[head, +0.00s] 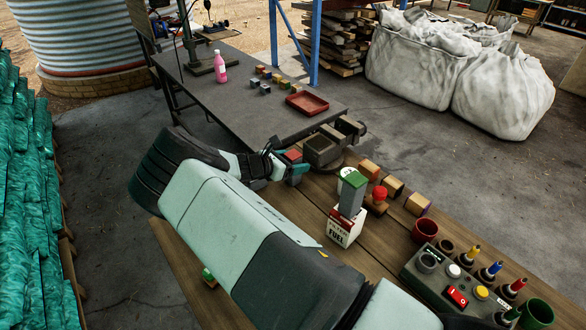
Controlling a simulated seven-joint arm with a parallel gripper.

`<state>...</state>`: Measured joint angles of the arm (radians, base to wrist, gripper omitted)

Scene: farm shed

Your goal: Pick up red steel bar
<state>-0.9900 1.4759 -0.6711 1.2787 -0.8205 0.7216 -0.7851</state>
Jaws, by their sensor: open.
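Several small blocks in mixed colours (262,86) lie on the dark table beyond, too small to tell apart clearly.
A grey vise (322,150) stands close right of my gripper. A red tray (307,103) and a pink bottle (220,67) are on the dark table (220,105). Wooden blocks (393,187), a fuel box (343,228), a red cup (425,231) and a control box (445,280) crowd the wooden bench.

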